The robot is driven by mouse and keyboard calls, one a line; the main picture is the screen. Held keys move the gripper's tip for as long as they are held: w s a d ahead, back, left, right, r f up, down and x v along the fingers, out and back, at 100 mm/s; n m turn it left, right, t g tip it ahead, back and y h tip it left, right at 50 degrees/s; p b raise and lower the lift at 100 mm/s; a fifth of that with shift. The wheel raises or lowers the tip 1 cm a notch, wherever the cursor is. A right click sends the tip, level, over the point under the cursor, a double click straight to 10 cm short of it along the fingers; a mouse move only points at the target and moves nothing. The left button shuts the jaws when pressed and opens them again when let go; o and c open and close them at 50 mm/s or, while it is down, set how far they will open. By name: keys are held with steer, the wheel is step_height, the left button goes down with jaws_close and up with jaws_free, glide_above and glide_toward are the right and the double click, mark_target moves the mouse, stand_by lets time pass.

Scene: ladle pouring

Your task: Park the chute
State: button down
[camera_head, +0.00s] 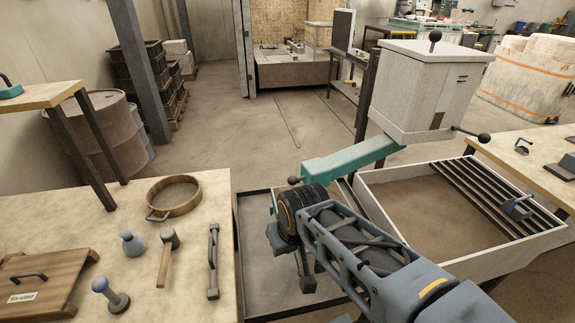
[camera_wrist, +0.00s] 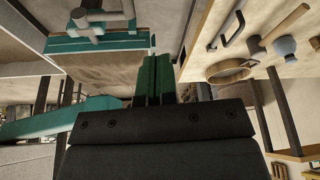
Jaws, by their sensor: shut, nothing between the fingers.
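The teal chute (camera_head: 350,160) sticks out to the left from under the pale hopper box (camera_head: 425,90). A dark round knob (camera_head: 294,180) sits at its outer end. In the wrist view a long teal piece (camera_wrist: 50,120), which looks like the chute, lies to the left of my gripper (camera_wrist: 152,68). My gripper's teal fingers are shut together with nothing between them. In the head view my wrist hides most of the gripper, just in front of and below the chute's knobbed end. I see no clear contact with the chute.
A sand-filled box (camera_head: 410,205) with dark bars stands under the hopper. The left table (camera_head: 120,225) holds a sieve (camera_head: 174,196), a mallet (camera_head: 168,255) and other tools. A teal-edged flask with grey handles (camera_wrist: 98,42) shows in the wrist view.

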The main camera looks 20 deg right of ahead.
steer(key=w+d+r+m+g+p, duration=0.3)
steer(key=w+r+m+p, duration=0.4)
steer(key=w+r+m, duration=0.75)
steer(key=w+d+f+m+g+p, duration=0.1)
steer(key=w+d+m+g+p, duration=0.1)
steer(key=w+m, duration=0.6)
steer(key=w+d+f+m+g+p, duration=0.1)
steer(key=w+d+m+g+p, duration=0.1)
steer(key=w+m, duration=0.6)
steer(key=d+m+p, duration=0.1)
steer(key=m+p, duration=0.1)
steer(key=m, duration=0.1)
steer(key=shift+d+f+h, duration=0.25)
steer(key=shift+f+h, duration=0.05)
steer(key=shift+h, duration=0.1)
steer(key=shift+w+f, duration=0.1)
steer(key=s+d+f+p, duration=0.1)
steer(key=s+f+p, duration=0.1)
steer(key=s+f, duration=0.4)
steer(key=shift+w+p+x, duration=0.2)
steer(key=shift+p+x, duration=0.1)
steer(key=shift+x, duration=1.75)
